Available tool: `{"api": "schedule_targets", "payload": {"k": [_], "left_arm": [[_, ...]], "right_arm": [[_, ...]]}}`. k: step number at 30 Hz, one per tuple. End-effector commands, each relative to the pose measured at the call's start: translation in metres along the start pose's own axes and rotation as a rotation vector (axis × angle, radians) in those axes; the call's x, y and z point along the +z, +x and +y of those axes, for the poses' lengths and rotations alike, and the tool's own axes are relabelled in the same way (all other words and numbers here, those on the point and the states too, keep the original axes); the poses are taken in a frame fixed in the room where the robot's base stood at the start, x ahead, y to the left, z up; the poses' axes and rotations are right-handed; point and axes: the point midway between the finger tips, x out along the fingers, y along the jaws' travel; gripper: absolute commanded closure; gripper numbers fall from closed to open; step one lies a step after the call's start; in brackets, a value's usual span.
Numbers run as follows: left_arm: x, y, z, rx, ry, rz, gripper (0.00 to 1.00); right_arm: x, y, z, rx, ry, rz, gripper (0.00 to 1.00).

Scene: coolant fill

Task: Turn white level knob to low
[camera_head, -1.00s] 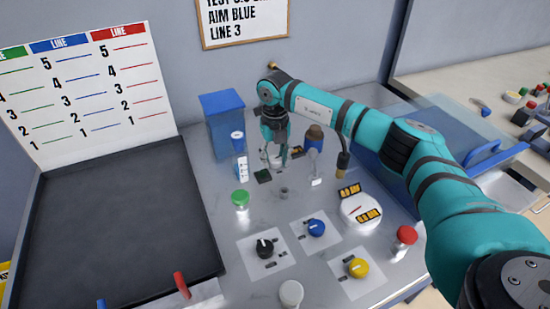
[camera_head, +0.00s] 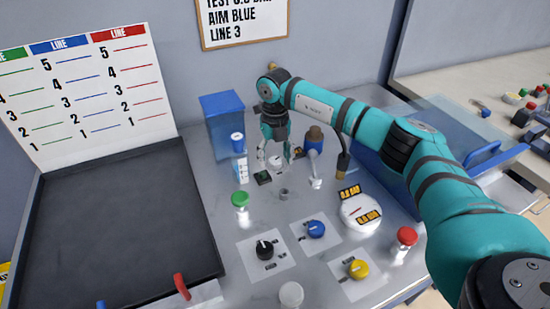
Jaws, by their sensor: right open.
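A small round white knob (camera_head: 275,160) sits on the grey metal worktop towards the back, partly hidden by my right gripper. I take it to be the white level knob; its pointer and any markings are too small to read. My right gripper (camera_head: 275,154) points down over it with its fingers apart, one on each side in this view. I cannot tell whether the fingers touch the knob. My left gripper is out of view.
A blue box (camera_head: 223,124) and a blue-capped bottle (camera_head: 239,161) stand left of my gripper. Black (camera_head: 265,249), blue (camera_head: 316,229) and yellow (camera_head: 358,268) knobs and a round gauge (camera_head: 360,212) are nearer.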

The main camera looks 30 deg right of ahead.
Motion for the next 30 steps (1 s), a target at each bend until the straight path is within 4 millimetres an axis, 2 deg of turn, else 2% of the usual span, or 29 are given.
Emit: {"api": "schedule_targets", "payload": {"k": [6,12,18,26,30], "left_arm": [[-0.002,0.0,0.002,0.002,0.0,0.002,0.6],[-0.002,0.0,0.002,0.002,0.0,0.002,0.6],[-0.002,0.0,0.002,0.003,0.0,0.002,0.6],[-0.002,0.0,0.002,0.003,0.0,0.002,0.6],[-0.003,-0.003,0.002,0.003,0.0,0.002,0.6]], "right_arm": [[0.001,-0.035,0.001,0.002,-0.001,-0.004,0.4],[0.001,-0.061,0.0,0.001,-0.001,-0.002,0.4],[0.0,-0.071,0.001,0.001,-0.001,-0.001,0.4],[0.0,-0.071,0.001,0.001,-0.001,-0.001,0.4],[0.0,-0.077,0.001,0.001,0.07,-0.001,0.4]]}}
